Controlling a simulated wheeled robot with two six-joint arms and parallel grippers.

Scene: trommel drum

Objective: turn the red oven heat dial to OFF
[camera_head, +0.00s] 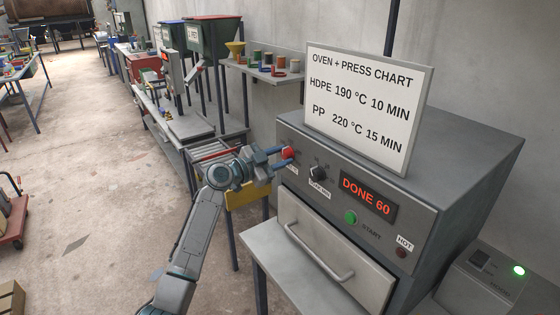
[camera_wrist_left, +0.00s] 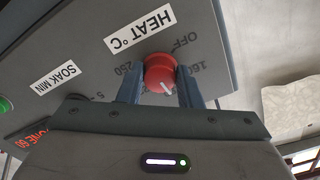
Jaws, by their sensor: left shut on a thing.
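The red heat dial (camera_head: 288,152) is on the left end of the grey oven's front panel. In the left wrist view the dial (camera_wrist_left: 160,74) sits between the two fingers of my left gripper (camera_wrist_left: 160,88), which is shut on it. That view shows the panel upside down, with HEAT °C (camera_wrist_left: 140,28), OFF and 160 printed around the dial. The dial's white mark points toward the bottom of that picture, slightly right, away from OFF. In the head view my left gripper (camera_head: 283,157) reaches the dial from the left. My right gripper is not in view.
A black soak dial (camera_head: 318,173) sits just right of the red one. The oven display (camera_head: 368,197) reads DONE 60, above a green START button (camera_head: 351,217). The oven door handle (camera_head: 320,255) sticks out below. A white chart (camera_head: 366,105) stands on the oven.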

